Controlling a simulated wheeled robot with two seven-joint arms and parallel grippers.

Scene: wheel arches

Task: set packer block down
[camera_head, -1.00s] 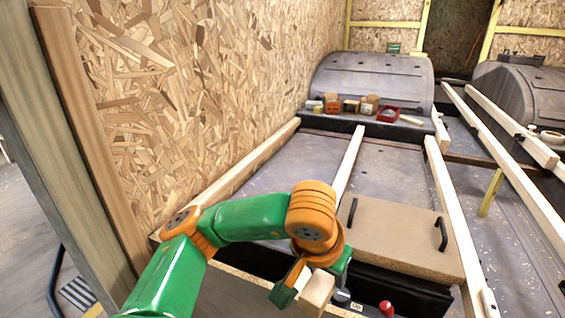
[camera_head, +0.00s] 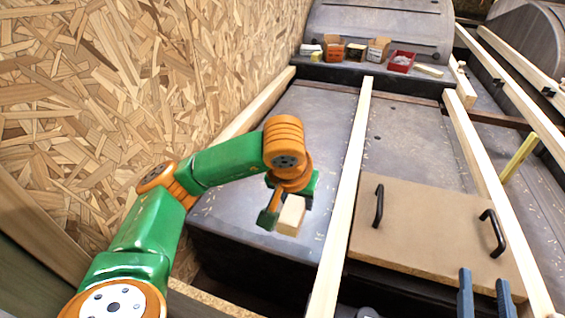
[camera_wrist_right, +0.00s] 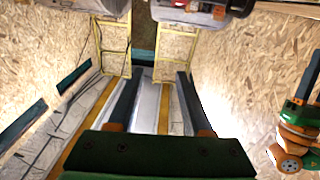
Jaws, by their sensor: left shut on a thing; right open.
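The pale wooden packer block (camera_head: 292,214) is held in my left gripper (camera_head: 279,212), whose green fingers are shut on it. The block hangs over the grey floor panel (camera_head: 266,172), left of a long pale batten (camera_head: 345,200). I cannot tell how far it is above the panel. My right gripper (camera_head: 484,277) shows only its two dark fingers at the lower right of the head view, by the brown board's near edge. In the right wrist view the right gripper (camera_wrist_right: 157,78) is open and empty.
A brown board (camera_head: 430,230) with two black handles lies right of the batten. Small boxes, a red tray (camera_head: 401,61) and small blocks stand on the ledge before the grey wheel arch (camera_head: 385,25). A chipboard wall (camera_head: 130,80) borders the left. The grey panel beyond the block is clear.

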